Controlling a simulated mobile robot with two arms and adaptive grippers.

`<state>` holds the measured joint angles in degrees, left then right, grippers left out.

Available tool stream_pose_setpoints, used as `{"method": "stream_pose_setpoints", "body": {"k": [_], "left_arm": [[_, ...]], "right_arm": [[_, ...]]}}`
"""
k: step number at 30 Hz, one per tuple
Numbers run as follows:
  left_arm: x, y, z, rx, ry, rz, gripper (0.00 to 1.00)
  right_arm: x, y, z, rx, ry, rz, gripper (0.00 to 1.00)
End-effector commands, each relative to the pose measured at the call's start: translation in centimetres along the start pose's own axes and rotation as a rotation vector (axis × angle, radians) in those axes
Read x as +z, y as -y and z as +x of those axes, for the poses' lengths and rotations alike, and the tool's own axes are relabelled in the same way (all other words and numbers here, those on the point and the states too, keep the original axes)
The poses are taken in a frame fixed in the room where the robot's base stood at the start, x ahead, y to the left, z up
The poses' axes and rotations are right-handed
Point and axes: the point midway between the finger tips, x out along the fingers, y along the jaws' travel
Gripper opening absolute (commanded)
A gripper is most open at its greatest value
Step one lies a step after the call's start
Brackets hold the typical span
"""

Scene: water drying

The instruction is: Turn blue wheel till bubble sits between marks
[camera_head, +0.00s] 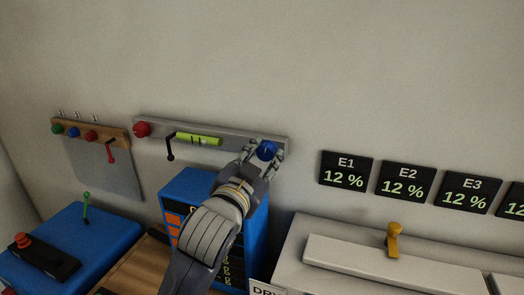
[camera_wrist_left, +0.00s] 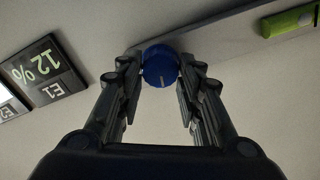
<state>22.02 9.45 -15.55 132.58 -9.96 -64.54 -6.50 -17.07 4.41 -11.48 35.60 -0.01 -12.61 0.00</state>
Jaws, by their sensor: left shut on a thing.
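The blue wheel (camera_head: 267,150) sits at the right end of a grey wall bar (camera_head: 250,140). My left gripper (camera_head: 264,156) has its fingers on both sides of the wheel and is shut on it; the wheel also shows between the fingers in the left wrist view (camera_wrist_left: 160,66). The green level vial (camera_head: 198,139) is mounted mid-bar, with dark marks left of its middle. The bubble is too small to make out surely. In the wrist view only part of the vial (camera_wrist_left: 290,21) shows. My right gripper is not in view.
A red knob (camera_head: 142,129) and a black lever (camera_head: 170,146) are on the same bar. A blue cabinet (camera_head: 190,185) stands below. Displays such as E1 (camera_head: 345,170), reading 12 %, hang to the right. The wall above is clear.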

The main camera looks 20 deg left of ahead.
Motion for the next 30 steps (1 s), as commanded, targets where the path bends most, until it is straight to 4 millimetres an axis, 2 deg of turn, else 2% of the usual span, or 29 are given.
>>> {"method": "stream_pose_setpoints", "body": {"k": [1, 6, 30], "left_arm": [[-0.4, 0.2, 0.0, 0.001, 0.003, 0.042, 0.1], [-0.4, 0.2, 0.0, 0.001, 0.004, 0.2, 0.1], [-0.2, -0.1, 0.0, 0.001, 0.001, 0.96, 0.1]], "right_arm": [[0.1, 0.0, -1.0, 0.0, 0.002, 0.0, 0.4], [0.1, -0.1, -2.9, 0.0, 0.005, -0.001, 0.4], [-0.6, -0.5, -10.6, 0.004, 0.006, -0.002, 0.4]]}}
